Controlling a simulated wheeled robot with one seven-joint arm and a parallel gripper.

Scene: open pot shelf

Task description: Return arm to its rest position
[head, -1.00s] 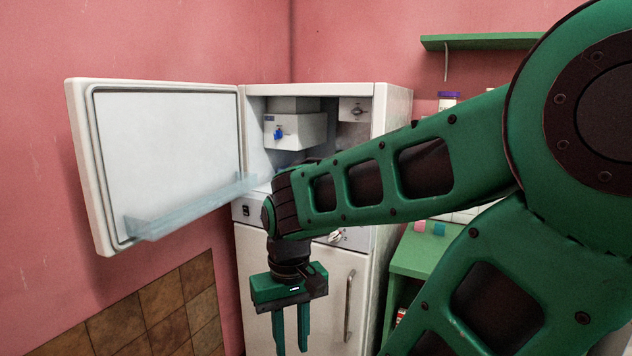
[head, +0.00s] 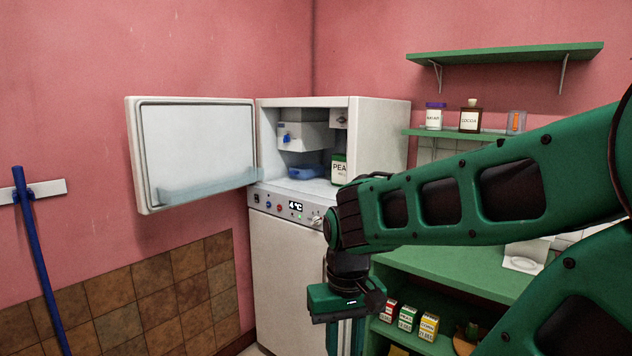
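My green arm reaches in from the right in the head view, with the wrist bent so that my gripper (head: 345,340) points down. The gripper hangs in front of the lower front of the fridge (head: 285,272), near its right side. Its fingers run off the bottom edge of the picture, and I cannot see their tips or anything between them.
The fridge's upper door (head: 196,150) stands open to the left. A green counter (head: 450,268) with boxes below is behind my arm. A blue pole (head: 40,265) hangs at left.

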